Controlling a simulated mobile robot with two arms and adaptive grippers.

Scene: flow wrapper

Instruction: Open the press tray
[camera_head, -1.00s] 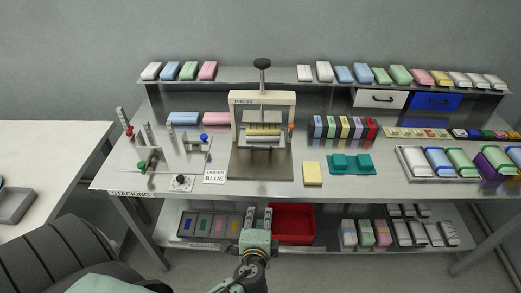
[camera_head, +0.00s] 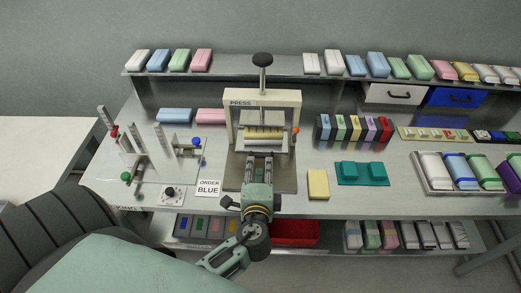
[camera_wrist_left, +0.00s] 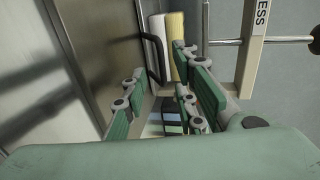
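The press (camera_head: 290,97) is a cream frame with a black knob on top, standing on a metal base plate (camera_head: 287,184) on the bench. Its tray (camera_head: 284,145) shows low in the frame, below a yellow ribbed piece (camera_head: 263,132). My left gripper (camera_head: 259,157) is over the base plate, in front of the tray, its fingers pointing at it. In the left wrist view the gripper's (camera_wrist_left: 158,88) green-padded fingers are apart with nothing held. A dark bar handle (camera_wrist_left: 154,58) shows beyond them, near white and yellow pieces. Whether the fingers touch anything is unclear. My right gripper is not in view.
A yellow block (camera_head: 318,184) and a teal holder (camera_head: 362,173) lie right of the base plate. An order card (camera_head: 208,187) and the stacking stand (camera_head: 150,160) are on the left. A red bin (camera_head: 293,233) sits on the lower shelf.

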